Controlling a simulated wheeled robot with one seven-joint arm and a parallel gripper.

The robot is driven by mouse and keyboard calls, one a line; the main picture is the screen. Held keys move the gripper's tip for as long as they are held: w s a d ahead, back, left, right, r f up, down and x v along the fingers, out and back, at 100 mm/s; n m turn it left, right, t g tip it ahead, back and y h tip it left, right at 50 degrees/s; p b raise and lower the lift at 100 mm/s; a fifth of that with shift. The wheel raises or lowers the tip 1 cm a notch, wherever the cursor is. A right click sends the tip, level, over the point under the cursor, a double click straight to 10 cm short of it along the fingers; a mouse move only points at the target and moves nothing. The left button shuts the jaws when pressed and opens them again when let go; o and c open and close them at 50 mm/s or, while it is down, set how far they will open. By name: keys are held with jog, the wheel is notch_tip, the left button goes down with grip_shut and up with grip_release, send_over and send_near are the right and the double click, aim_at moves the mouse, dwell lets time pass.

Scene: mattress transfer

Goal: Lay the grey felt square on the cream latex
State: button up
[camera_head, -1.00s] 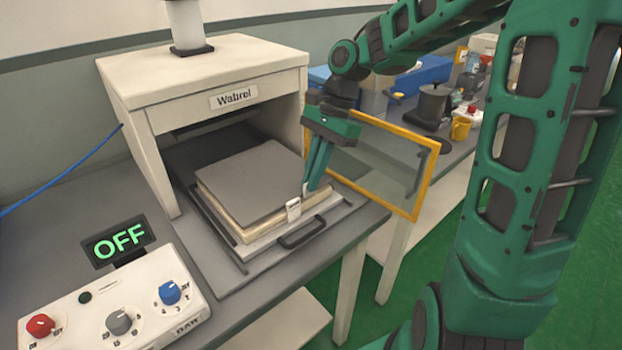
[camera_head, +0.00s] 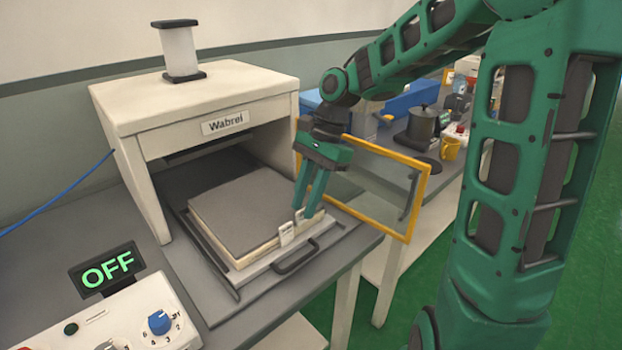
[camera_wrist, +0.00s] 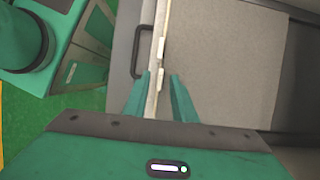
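The grey felt square (camera_head: 245,212) lies flat on top of the cream latex (camera_head: 255,254), in the opening of the white press. Only the latex's side edges show. Two small white tabs (camera_head: 286,233) stand at the front edge of the stack. My gripper (camera_head: 306,208) is at the front right corner of the stack, fingers pointing down. In the wrist view the felt (camera_wrist: 225,60) fills the right side, and my fingers (camera_wrist: 162,92) are apart, on either side of the stack's edge near the tabs. I cannot tell whether they touch anything.
The stack lies on a sliding tray with a dark handle (camera_head: 295,257). The white press (camera_head: 205,105) stands over its back. A yellow-framed clear door (camera_head: 385,190) hangs open just right of my gripper. A control box (camera_head: 140,325) and an OFF display (camera_head: 107,270) stand at front left.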

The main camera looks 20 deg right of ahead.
jog(key=v, duration=1.1)
jog(key=s+d+f+n+h, duration=0.1)
jog(key=s+d+f+n, duration=0.1)
jog(key=s, duration=0.6)
jog(key=s+d+f+n+t+h, duration=0.1)
jog(key=s+d+f+n, duration=0.2)
jog(key=s+d+f, duration=0.2)
jog(key=s+d+f+n+h, duration=0.2)
jog(key=s+d, duration=0.4)
jog(key=s, duration=0.5)
jog(key=shift+s+d+f+n, duration=0.2)
jog(key=shift+s+f+n, duration=0.15)
jog(key=shift+f+n, duration=0.25)
jog(key=shift+f, duration=0.1)
